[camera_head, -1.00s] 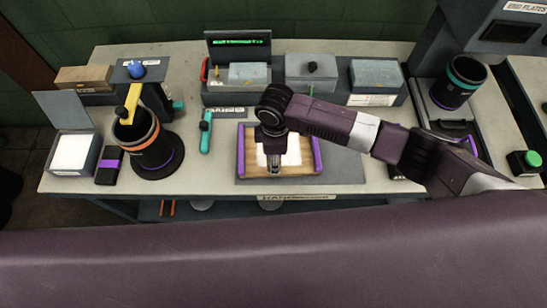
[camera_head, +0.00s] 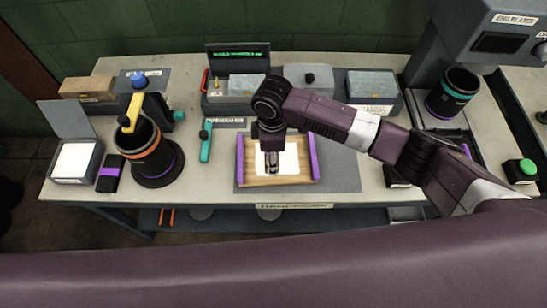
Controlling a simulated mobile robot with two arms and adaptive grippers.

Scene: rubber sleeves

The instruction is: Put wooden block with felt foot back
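I cannot pick out the wooden block with felt foot for certain. A tan wood-coloured block (camera_head: 88,87) sits at the back left on a dark labelled base; no felt shows on it. My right gripper (camera_head: 271,170) points down over a wooden tray (camera_head: 290,181) with purple side bars and a white sheet (camera_head: 291,160) inside. Its fingers are small and dark here, so I cannot tell whether they are open or hold anything. My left gripper is not in view.
A black cylinder with an orange band (camera_head: 145,152) stands left, a yellow handle above it. Near it are a black-and-purple block (camera_head: 110,173) and an open grey box (camera_head: 75,160). A teal tool (camera_head: 205,142) lies left of the tray. Grey boxes line the back.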

